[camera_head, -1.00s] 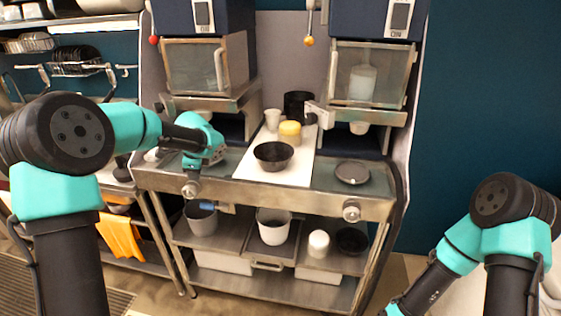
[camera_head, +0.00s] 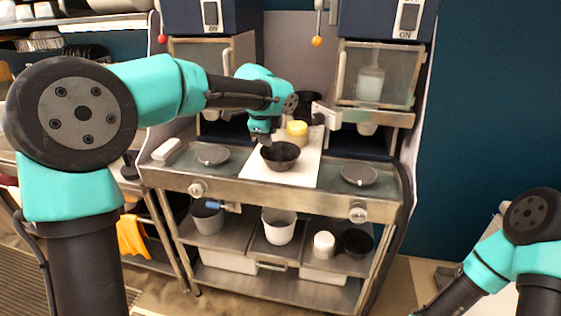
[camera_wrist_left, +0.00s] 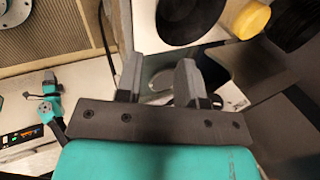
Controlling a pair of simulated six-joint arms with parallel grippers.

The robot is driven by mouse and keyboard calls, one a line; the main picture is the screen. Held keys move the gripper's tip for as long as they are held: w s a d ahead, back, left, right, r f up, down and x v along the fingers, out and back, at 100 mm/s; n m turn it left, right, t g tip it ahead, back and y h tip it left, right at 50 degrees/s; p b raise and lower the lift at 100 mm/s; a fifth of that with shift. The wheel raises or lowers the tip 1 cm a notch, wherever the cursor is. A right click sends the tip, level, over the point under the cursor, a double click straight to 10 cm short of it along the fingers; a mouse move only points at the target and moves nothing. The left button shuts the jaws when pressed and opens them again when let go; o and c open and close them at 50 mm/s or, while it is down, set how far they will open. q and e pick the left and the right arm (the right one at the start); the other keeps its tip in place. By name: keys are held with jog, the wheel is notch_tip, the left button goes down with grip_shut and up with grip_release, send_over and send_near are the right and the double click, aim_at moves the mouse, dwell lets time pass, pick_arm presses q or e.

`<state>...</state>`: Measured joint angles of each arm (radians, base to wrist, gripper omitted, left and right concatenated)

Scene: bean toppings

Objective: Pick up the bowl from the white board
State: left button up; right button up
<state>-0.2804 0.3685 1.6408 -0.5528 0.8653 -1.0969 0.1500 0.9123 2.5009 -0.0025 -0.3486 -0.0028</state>
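The black bowl (camera_head: 280,155) stands upright on the white board (camera_head: 254,171), near its middle. In the left wrist view the dark bowl (camera_wrist_left: 188,16) shows at the top, cut off by the edge. My left gripper (camera_head: 261,137) is just above and to the left of the bowl's rim in the head view. In the left wrist view my left gripper (camera_wrist_left: 158,75) has its two fingers apart, with nothing held between them. Whether a finger touches the rim cannot be told. My right arm runs out of the head view at the lower right, its gripper unseen.
A yellow round item (camera_head: 297,130) stands just behind the bowl, with a dark container (camera_head: 309,105) behind it. Shallow round plates sit left (camera_head: 213,155) and right (camera_head: 359,174) of the board. Dispensers (camera_head: 368,84) rise behind. The board's front part is clear.

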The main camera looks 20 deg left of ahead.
pick_arm(q)
send_near(275, 165)
jog(key=x, duration=0.5)
jog(key=shift+w, duration=0.25)
jog(key=shift+x, duration=2.7)
jog(key=shift+s, duration=0.1)
grip_shut()
